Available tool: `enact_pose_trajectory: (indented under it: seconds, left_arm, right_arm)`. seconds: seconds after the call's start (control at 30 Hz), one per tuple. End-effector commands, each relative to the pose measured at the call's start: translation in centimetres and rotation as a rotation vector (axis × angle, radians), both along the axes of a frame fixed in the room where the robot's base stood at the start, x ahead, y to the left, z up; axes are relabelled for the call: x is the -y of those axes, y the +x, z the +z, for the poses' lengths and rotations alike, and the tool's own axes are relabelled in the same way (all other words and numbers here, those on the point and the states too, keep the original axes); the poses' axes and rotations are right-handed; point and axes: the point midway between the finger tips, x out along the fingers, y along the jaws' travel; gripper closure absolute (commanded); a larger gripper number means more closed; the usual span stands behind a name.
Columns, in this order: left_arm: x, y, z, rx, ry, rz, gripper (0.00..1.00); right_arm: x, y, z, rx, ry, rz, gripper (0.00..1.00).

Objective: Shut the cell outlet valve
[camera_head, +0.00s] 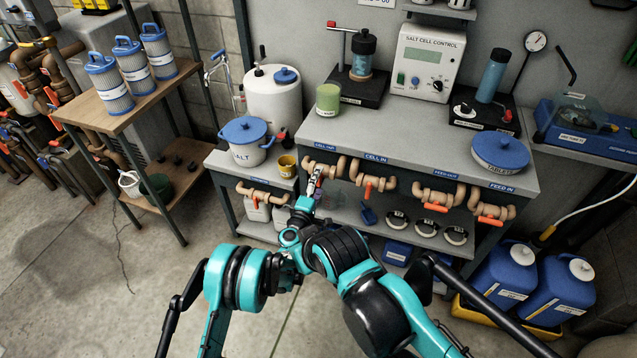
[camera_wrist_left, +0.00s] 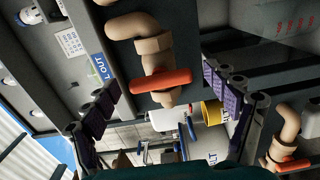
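The cell outlet valve is on a tan pipe (camera_head: 337,165) under the bench edge, below a blue label. Its orange-red handle (camera_wrist_left: 160,81) lies crosswise over the pipe in the left wrist view, under a partly cut label ending in "L OUT" (camera_wrist_left: 103,66). My left gripper (camera_head: 312,188) is in front of this valve and hides much of it in the head view. In the left wrist view its fingers (camera_wrist_left: 162,105) are spread wide, with the handle framed between them and a gap on both sides. I cannot tell how near the fingertips are. My right gripper is not in view.
Similar orange-handled valves sit close by: one at left (camera_head: 262,190), the cell-in valve (camera_head: 372,183) and two feed valves (camera_head: 437,203) at right. A yellow cup (camera_head: 287,166) stands on the lower left table.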

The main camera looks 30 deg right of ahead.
Motion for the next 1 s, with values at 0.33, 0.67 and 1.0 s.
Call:
enact_pose_trajectory:
  seconds: [0.33,0.67,1.0]
  left_arm:
    - [-1.0,-0.8,0.0,-0.001,-0.001,0.001,0.14]
    - [-5.0,-4.2,0.0,-0.001,-0.001,0.000,0.14]
    - [-5.7,-4.9,0.0,-0.001,-0.001,0.000,0.14]
  right_arm:
    - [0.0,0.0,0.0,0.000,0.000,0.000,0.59]
    - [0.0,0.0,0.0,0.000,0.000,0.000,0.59]
    - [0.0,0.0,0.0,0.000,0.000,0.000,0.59]
